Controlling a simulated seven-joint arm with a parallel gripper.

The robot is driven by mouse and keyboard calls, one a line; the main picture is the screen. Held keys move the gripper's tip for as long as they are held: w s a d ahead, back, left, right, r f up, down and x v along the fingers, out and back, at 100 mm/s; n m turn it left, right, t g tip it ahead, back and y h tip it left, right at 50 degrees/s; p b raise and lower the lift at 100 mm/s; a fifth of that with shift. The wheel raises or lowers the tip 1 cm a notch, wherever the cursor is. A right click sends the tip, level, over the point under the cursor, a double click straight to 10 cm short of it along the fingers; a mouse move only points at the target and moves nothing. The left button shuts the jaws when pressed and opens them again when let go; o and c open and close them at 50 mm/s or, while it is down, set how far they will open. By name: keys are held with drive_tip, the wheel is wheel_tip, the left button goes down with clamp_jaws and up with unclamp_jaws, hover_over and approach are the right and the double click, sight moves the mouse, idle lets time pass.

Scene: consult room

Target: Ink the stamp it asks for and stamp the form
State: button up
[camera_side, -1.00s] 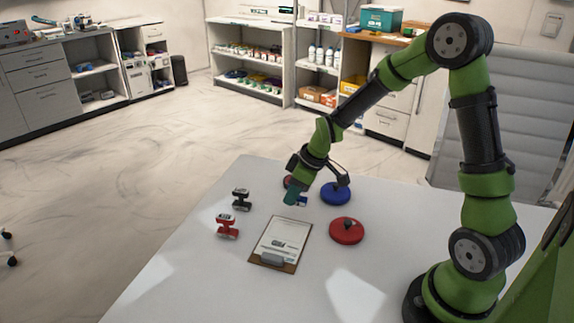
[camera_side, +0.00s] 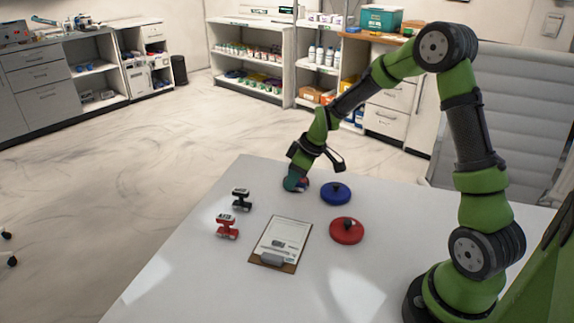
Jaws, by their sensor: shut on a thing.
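Whether the stamp touches the round item I cannot tell.
The table's front left is clear.

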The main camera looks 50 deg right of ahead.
drive_tip(key=w+d+r, duration=0.1)
drive_tip(key=d, duration=0.1)
drive_tip(key=w+d+r, duration=0.1)
drive_tip(key=w+d, duration=0.1)
drive_tip(key=w+d+r, duration=0.1)
drive_tip(key=w+d, duration=0.1)
drive_tip(key=shift+w+d, duration=0.25)
drive_tip(key=shift+d, duration=0.05)
drive_tip(key=shift+f, duration=2.75)
drive_tip(key=shift+f, duration=0.6)
wheel_tip(320, 180, up, 7)
idle(0.3)
drive_tip(key=shift+r, duration=0.1)
